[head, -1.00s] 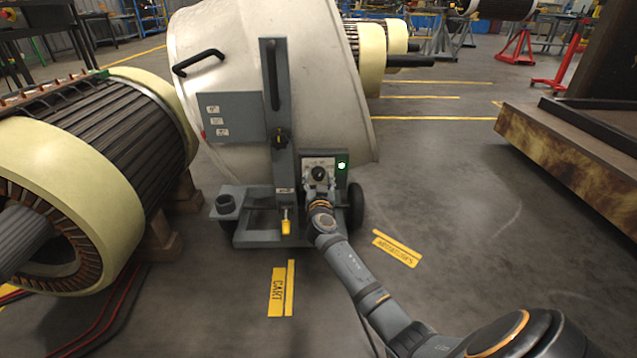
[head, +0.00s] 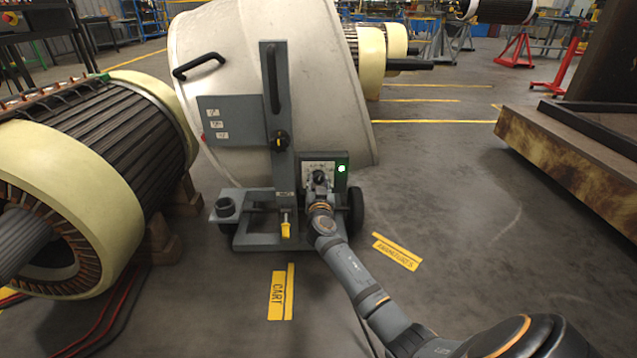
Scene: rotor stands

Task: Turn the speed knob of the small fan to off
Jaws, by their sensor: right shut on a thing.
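The fan (head: 260,95) is a large pale drum on a grey wheeled cart in the middle of the head view. Its control panel (head: 341,159) sits low on the right of the upright post, with a lit green lamp. The dark speed knob (head: 320,177) is on the panel's pale dial plate. My right gripper (head: 320,188) is at the front of the panel, shut on the knob; its fingers are small and partly hidden by my own wrist. The knob's pointer setting is too small to read. My left gripper is not in view.
A second black and yellow knob (head: 280,142) is on the post above the panel. A yellow-handled lever (head: 286,228) is below. A large rotor (head: 140,115) lies close on the left on wooden blocks. The floor right of the cart is clear up to a brown platform (head: 570,150).

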